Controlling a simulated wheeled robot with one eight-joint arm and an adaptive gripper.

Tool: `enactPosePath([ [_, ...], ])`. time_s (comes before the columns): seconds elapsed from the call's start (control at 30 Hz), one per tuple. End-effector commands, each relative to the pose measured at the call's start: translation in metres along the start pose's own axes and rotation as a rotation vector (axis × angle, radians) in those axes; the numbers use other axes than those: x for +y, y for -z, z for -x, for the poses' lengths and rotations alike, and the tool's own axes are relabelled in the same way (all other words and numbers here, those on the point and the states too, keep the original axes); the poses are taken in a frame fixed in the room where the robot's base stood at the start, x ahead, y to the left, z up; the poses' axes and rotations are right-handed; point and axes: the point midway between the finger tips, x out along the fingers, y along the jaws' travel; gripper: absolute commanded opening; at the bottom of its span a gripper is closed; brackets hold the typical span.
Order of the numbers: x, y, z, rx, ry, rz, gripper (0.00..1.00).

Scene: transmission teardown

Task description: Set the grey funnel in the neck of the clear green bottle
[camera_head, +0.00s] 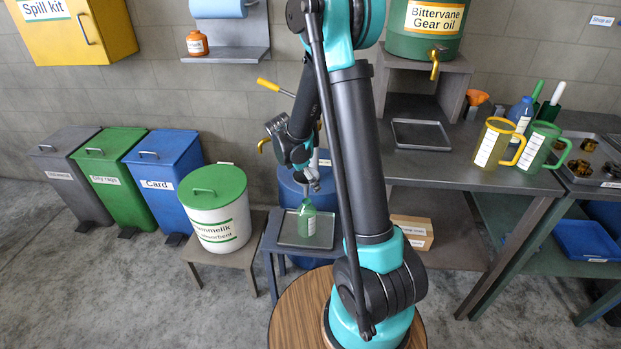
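The clear green bottle (308,224) stands upright, with a white label, on a dark tray (290,241) on a low grey stand. My gripper (308,183) points down directly above the bottle's neck. A small pale grey shape, which looks like the grey funnel (307,196), shows between my fingertips and the bottle's top. At this size I cannot tell whether my fingers are closed on it, or whether its spout is inside the neck or only above it.
A blue drum (290,189) stands close behind the bottle. A white tub with a green lid (215,188) is to the left. The bench at right holds an empty tray (421,134), an orange funnel (476,97), a yellow jug (494,143) and a green jug (540,146).

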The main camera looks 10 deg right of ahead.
Motion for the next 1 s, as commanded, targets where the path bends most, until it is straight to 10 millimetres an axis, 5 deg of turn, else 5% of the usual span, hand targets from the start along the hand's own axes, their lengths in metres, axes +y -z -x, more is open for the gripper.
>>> enactPosePath([
  [1.0,-0.0004,0.0029,-0.0094,0.000,0.000,-0.001,0.56],
])
